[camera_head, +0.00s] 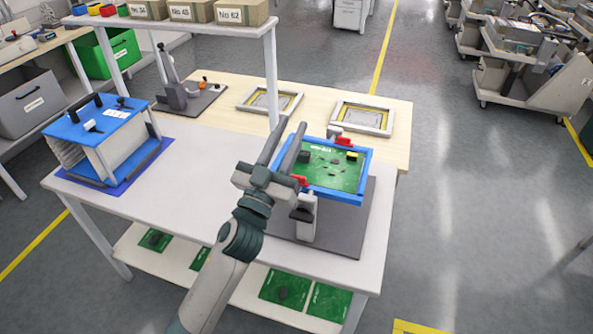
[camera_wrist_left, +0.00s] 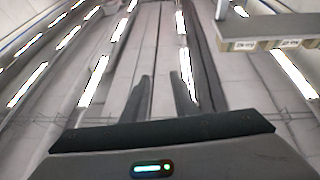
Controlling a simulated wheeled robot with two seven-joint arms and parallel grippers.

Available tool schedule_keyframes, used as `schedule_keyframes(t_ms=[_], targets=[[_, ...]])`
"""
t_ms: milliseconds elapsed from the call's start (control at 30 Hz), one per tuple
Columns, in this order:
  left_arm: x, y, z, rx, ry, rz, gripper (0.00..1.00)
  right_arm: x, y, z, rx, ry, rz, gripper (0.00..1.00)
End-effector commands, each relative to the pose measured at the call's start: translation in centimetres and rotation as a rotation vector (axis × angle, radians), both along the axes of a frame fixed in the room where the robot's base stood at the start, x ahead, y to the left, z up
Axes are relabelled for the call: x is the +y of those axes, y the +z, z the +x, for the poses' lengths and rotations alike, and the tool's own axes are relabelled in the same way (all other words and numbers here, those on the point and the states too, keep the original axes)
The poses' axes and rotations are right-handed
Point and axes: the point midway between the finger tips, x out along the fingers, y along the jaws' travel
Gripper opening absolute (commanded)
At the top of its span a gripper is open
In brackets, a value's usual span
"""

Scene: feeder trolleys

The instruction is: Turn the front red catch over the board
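The green board (camera_head: 328,174) lies in a blue frame (camera_head: 345,197) on a stand at the right of the table. The front red catch (camera_head: 300,181) is at the frame's near left edge, just right of my left gripper's base and partly hidden by it. Another red catch (camera_head: 342,141) is at the far edge. My left gripper (camera_head: 293,122) is open and empty, its fingers pointing up and away, beside the frame's left side. Its fingers also show apart in the left wrist view (camera_wrist_left: 164,78), pointing at the ceiling. My right gripper is not in view.
A blue-topped rack (camera_head: 98,122) stands on the table's left. The white tabletop (camera_head: 190,165) between is clear. A shelf (camera_head: 200,25) with boxes rises behind, its post (camera_head: 270,80) near my fingers. Two framed panels (camera_head: 363,116) lie on the wooden table behind.

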Motion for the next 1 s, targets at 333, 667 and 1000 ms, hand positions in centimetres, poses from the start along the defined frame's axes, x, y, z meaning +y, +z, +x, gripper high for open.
schedule_keyframes(t_ms=[333, 667, 1000], targets=[[-15.7, 8.5, -4.1, -0.394, -0.59, 0.241, 0.26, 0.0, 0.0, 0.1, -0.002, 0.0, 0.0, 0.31], [-22.9, 3.7, -7.3, -0.376, -1.109, 0.784, 0.26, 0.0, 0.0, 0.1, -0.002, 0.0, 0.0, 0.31], [-16.0, -2.4, -1.8, 0.142, -1.256, 1.515, 0.26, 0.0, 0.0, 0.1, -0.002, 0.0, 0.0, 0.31]])
